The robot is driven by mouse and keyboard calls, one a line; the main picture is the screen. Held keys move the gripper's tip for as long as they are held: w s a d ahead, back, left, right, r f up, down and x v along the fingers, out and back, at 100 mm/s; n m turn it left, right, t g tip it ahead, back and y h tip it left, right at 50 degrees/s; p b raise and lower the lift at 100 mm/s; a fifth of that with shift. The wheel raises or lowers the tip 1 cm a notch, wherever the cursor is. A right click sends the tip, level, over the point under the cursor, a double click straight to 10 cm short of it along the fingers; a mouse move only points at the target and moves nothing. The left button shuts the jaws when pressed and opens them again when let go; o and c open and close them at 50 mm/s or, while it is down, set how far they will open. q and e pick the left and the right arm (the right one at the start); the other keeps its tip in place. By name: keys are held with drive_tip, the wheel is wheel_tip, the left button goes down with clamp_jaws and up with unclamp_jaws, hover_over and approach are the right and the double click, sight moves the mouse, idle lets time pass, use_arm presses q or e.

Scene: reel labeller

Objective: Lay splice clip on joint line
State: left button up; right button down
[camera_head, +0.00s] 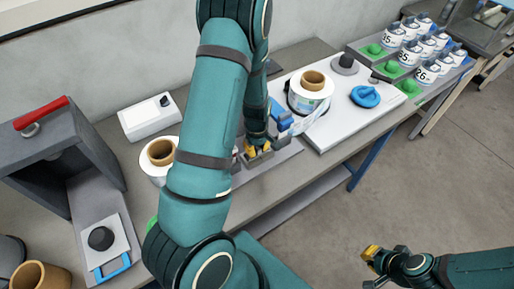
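My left gripper (258,150), with yellow fingertips, is low over the table near the middle, between the two label reels. My own arm covers much of this area. I cannot make out a splice clip or a joint line, nor whether the fingers hold anything. A blue part (280,116) stands just behind and right of the fingertips, beside a pale strip of web by the right reel (311,85). The left reel (160,152) is partly behind my arm. My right gripper (373,256) is out over the floor at lower right, away from the table; its finger opening is unclear.
A white panel (335,125) carries a blue handwheel (366,96) on the right. Numbered containers (408,52) stand at the back right. A white box (148,117) and a dark grey housing with a red handle (41,113) are on the left. Floor at right is clear.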

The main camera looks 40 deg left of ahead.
use_arm(q)
drive_tip(key=shift+o, duration=0.9)
drive_tip(key=shift+r, duration=0.15)
wheel_tip(320, 180, up, 12)
drive_tip(key=p, duration=0.2)
drive_tip(key=s+d+f+m+h, duration=0.1)
drive_tip(key=d+f+m, duration=0.3)
drive_tip(key=d, duration=0.4)
drive_tip(key=s+d+f+m+t+h, duration=0.1)
drive_tip(key=s+d+f+m, duration=0.2)
drive_tip(key=d, duration=0.6)
drive_tip(key=s+d+f+m+t+h, duration=0.1)
drive_tip(key=s+d+f+m+h, duration=0.1)
drive_tip(key=d+f+m, duration=0.3)
drive_tip(key=d, duration=0.3)
drive_tip(key=shift+s+d+f+m, duration=0.2)
drive_tip(key=shift+f+m, duration=0.15)
drive_tip(key=shift+m, duration=0.05)
